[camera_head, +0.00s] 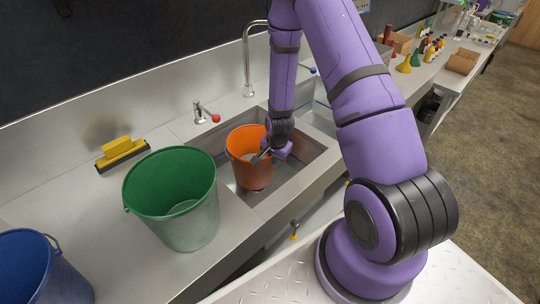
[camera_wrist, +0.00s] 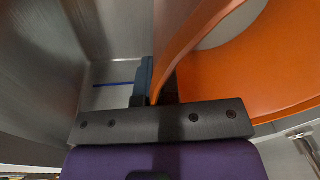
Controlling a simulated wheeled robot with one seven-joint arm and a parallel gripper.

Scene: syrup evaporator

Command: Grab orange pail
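The orange pail (camera_head: 252,180) stands upright in the metal sink basin in the head view. Its near rim and wall (camera_wrist: 195,40) fill much of the wrist view. My gripper (camera_head: 263,157) is at the pail's right side, at its rim. In the wrist view its two fingers (camera_wrist: 157,85) are close together with the pail's wall between them, one finger on each side, so it appears shut on the wall. The finger inside the pail is mostly hidden behind the wall in the wrist view.
A green pail (camera_head: 175,205) stands on the counter left of the sink, with a blue pail (camera_head: 42,270) at the lower left. A yellow squeegee (camera_head: 121,152) lies behind. A tall faucet (camera_head: 248,60) and a red-knobbed tap (camera_head: 205,115) rise behind the sink.

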